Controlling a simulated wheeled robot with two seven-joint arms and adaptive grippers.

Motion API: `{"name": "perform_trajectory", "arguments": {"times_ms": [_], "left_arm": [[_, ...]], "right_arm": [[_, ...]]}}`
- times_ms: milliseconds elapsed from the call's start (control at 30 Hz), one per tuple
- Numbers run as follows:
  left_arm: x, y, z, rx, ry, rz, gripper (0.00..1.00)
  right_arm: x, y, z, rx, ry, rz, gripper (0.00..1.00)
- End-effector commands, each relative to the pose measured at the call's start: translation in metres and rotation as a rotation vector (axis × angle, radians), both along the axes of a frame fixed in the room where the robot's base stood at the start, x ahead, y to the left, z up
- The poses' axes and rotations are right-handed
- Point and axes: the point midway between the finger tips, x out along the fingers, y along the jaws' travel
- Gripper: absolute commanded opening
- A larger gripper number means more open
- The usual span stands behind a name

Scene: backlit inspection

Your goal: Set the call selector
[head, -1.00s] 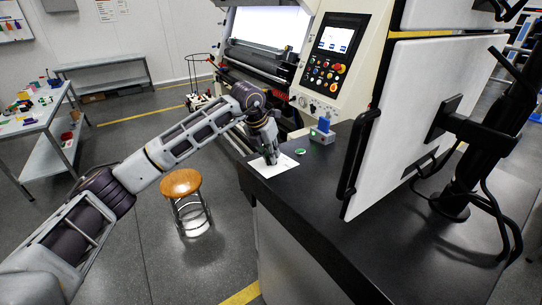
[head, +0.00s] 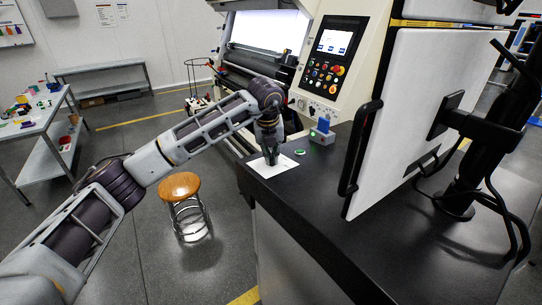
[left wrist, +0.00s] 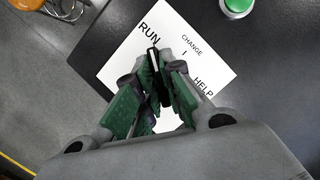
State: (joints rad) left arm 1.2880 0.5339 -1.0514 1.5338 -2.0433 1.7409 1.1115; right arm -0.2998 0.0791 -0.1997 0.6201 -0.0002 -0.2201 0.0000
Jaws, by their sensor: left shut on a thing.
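The call selector is a dark knob (left wrist: 153,57) with a white pointer line, on a white label card (left wrist: 118,72) printed RUN, CHANGE and HELP. In the left wrist view the pointer end shows just below the word RUN; the rest of the knob is hidden by the fingers. My left gripper (left wrist: 165,70) has its green-padded fingers closed around the knob. In the head view the left gripper (head: 271,158) points down over the card (head: 285,165) on the black counter. The knob is hidden there. My right gripper is in neither view.
A green button (head: 300,152) sits on the counter beside the card, and a small blue-topped device (head: 323,127) stands behind it. A large white monitor panel (head: 400,120) stands at the right. A wooden stool (head: 180,188) stands on the floor left of the counter.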

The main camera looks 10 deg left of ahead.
Motion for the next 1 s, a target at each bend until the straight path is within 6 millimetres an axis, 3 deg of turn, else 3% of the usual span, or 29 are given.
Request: {"name": "perform_trajectory", "arguments": {"times_ms": [500,533,667,1000], "left_arm": [[0.001,0.0,0.001,0.001,0.001,0.023,0.0],[0.001,0.0,0.001,0.001,0.001,0.023,0.14],[0.0,0.0,0.001,0.001,0.001,0.022,0.3],[0.0,0.0,0.001,0.002,0.002,0.02,0.31]], "right_arm": [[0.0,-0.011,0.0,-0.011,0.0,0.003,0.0],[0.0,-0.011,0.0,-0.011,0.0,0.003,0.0],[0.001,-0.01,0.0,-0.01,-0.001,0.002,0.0],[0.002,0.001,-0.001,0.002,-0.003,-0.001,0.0]]}}
